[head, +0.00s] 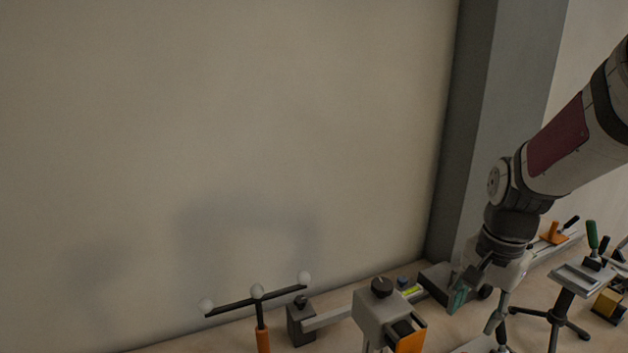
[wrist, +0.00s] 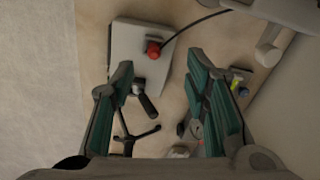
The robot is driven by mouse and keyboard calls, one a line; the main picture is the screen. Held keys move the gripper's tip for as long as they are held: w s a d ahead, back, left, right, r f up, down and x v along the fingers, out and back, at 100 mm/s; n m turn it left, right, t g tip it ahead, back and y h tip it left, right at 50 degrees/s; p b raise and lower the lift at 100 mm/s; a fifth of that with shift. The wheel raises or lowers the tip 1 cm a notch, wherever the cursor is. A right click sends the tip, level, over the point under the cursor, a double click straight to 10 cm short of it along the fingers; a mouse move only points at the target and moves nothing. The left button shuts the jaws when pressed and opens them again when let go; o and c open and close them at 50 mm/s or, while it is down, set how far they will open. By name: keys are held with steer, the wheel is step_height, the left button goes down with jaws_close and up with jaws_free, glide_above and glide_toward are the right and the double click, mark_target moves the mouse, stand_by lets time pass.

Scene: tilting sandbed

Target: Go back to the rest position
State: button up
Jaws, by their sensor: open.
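My gripper (head: 468,287) hangs from my arm at the right of the head view, above the bench and pointing down. One teal finger shows clearly there. In the wrist view both teal-padded fingers stand well apart, and my gripper (wrist: 160,72) is open with nothing between the pads. Below it in the wrist view are a pale plate (wrist: 130,42) with a red knob (wrist: 153,48) and a black-handled lever (wrist: 146,100). The gripper looks apart from these. My arm hides part of the bench behind it.
A black bar with white balls (head: 257,292) on an orange handle, a grey clamp block (head: 372,312) with a black knob, and a dark box (head: 437,282) stand left of my gripper. A black tripod stand (head: 563,310) is at right. A wall and grey pillar (head: 490,120) rise behind.

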steer(key=s+a+r+n+t, duration=0.2)
steer(key=s+a+r+n, duration=0.2)
steer(key=s, duration=0.4)
steer(key=s+a+r+n+t, duration=0.2)
steer(key=s+a+r+n, duration=0.3)
steer(key=s+r+n, duration=0.1)
steer(key=shift+s+a+r+n, duration=0.2)
steer(key=shift+s+r+n, duration=0.15)
steer(key=shift+s+n, duration=0.4)
steer(key=shift+s, duration=0.1)
